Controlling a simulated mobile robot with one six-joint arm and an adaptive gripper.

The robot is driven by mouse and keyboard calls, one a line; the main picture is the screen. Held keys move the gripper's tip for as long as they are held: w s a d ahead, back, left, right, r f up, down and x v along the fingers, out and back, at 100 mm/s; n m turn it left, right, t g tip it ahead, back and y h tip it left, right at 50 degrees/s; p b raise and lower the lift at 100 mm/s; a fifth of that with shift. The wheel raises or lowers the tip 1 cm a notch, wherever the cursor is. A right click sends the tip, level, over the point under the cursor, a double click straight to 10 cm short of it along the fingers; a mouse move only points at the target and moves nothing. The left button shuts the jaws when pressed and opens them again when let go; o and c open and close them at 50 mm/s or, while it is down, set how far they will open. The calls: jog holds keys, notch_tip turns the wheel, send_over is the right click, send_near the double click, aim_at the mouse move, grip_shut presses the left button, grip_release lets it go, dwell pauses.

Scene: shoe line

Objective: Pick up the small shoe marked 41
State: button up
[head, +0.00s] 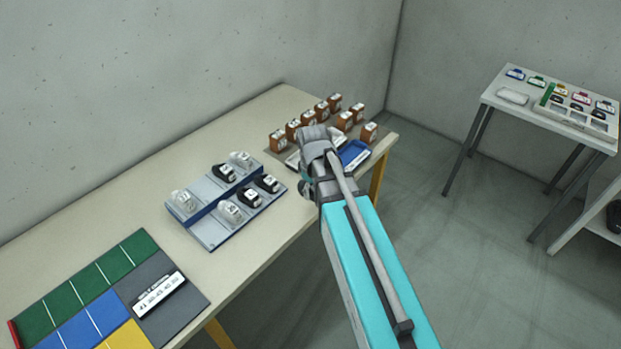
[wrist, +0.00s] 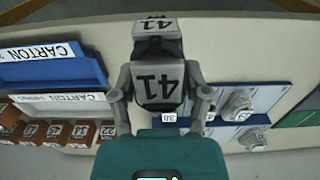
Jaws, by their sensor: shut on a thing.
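In the wrist view, the small shoe marked 41 (wrist: 158,84) is a grey block-like shape with a large black "41" on its face and another on top. My gripper (wrist: 160,98) is shut on it, with one finger on each side. The shoe is held in front of the camera, with the table behind it.
The blue-grey stepped rack (head: 208,232) holds several white and black numbered shoes. Brown numbered boxes (head: 278,141) and a blue carton tray (head: 354,153) stand at the table's far end. A coloured mat (head: 60,309) lies front left. A second table (head: 487,98) stands right.

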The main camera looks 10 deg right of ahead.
jog(key=s+r+p, duration=0.1)
jog(key=s+r, duration=0.1)
jog(key=s, duration=0.3)
jog(key=shift+s+r+p, duration=0.25)
jog(key=shift+s+p, duration=0.1)
jog(key=shift+p, duration=0.05)
jog(key=shift+a, duration=0.1)
